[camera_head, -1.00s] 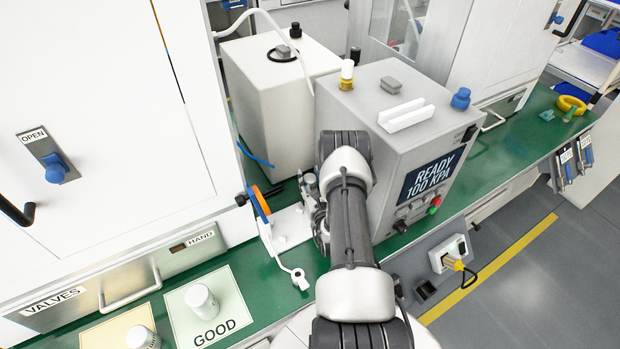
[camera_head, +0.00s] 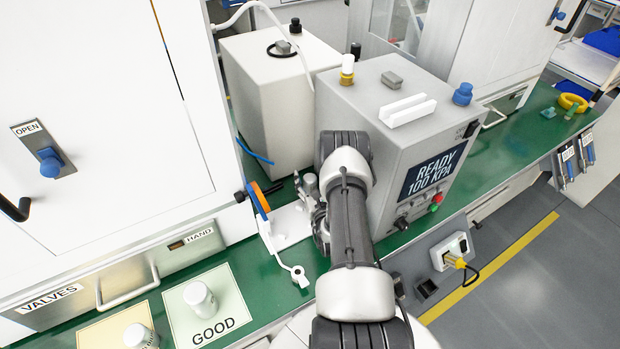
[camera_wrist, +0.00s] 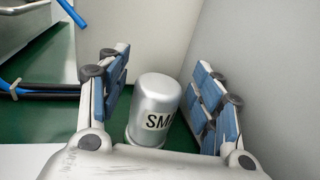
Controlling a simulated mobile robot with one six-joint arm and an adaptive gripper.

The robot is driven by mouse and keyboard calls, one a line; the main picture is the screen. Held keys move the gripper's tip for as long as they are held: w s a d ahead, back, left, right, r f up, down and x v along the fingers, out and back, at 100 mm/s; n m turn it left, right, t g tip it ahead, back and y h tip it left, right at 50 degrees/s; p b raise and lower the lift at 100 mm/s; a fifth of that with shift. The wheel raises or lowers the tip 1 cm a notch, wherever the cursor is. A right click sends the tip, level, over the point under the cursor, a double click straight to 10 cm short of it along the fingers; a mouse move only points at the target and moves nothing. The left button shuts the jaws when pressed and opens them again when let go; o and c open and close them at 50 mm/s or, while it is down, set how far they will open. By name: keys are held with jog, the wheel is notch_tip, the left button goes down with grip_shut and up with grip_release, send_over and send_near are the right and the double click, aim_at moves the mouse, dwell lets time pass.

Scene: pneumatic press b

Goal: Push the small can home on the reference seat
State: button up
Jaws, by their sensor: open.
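The small can (camera_wrist: 152,110), silver with a label reading "SM" and cut off by the gripper, stands upright in the wrist view. It is between the two blue-padded fingers of my gripper (camera_wrist: 162,75), with gaps visible on both sides. My gripper is open. The can's base is partly hidden by the gripper body, so I cannot tell what it rests on. In the head view my arm hides the gripper and this can. The reference seat cannot be made out in either view.
A grey box with a "READY 100 KPA" screen (camera_head: 436,172) stands right of my arm. A white fixture (camera_head: 290,222) with an orange-blue lever is left of it. Pale cans stand on a "GOOD" mat (camera_head: 228,300) and a tan mat (camera_head: 100,335). Dark hoses (camera_wrist: 45,92) lie left of my fingers.

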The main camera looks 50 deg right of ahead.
jog(key=v, duration=1.2)
jog(key=shift+s, duration=0.1)
